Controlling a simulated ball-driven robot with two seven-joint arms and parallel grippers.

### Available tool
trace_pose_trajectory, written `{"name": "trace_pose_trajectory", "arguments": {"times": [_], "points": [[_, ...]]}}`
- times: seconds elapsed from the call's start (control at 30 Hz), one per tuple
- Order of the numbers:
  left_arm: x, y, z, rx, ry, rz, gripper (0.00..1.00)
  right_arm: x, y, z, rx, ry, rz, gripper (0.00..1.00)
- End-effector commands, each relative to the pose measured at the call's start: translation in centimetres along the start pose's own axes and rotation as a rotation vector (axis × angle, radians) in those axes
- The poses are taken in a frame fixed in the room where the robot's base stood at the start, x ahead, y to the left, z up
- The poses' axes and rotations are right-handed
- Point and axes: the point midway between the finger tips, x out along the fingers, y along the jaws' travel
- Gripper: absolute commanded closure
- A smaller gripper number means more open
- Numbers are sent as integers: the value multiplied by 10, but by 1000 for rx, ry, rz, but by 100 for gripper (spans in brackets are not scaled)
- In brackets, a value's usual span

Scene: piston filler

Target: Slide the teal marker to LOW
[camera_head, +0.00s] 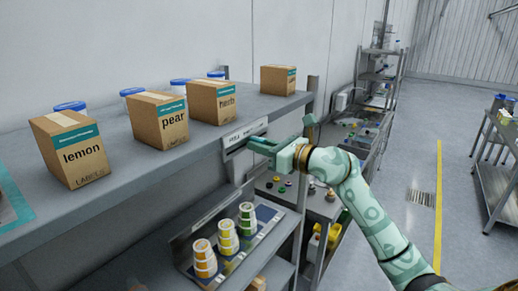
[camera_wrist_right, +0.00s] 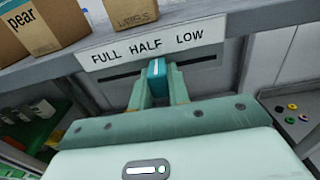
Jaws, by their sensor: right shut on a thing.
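My right gripper (camera_head: 264,147) reaches the front edge of the shelf, at the label plate (camera_head: 240,134). In the right wrist view, its fingers (camera_wrist_right: 158,82) are shut around the teal marker (camera_wrist_right: 157,70), a small block with a pale line on it. The plate (camera_wrist_right: 150,45) reads FULL, HALF, LOW from left to right. The marker stands just under HALF, slightly to its right, on a dark horizontal slot (camera_wrist_right: 201,62). The slot runs on to the right under LOW. In the head view the marker is hidden by the gripper. My left gripper is not in view.
Cardboard boxes labelled lemon (camera_head: 82,150) and pear (camera_head: 160,118) stand on the shelf (camera_head: 110,185) with others. Below, a tray holds stacked cups (camera_head: 204,258). A bench with coloured knobs (camera_head: 290,183) lies behind my right arm.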

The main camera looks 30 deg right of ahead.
Motion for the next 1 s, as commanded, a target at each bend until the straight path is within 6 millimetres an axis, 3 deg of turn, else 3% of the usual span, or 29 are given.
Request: {"name": "trace_pose_trajectory", "arguments": {"times": [0.03,0.2,0.53,0.57,0.63,1.0], "points": [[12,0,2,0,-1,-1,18,-1,-11,-3,-6,-4,-6,100],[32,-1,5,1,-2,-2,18,-1,-39,-3,-5,-4,-5,100],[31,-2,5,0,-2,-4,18,-1,-46,3,-3,-6,-6,100],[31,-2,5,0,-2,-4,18,-1,-46,3,-3,-7,-6,79],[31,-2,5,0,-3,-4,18,-1,-46,3,-3,-6,-6,60],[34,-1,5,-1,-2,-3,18,-6,-45,0,-3,-4,-4,60]]}}
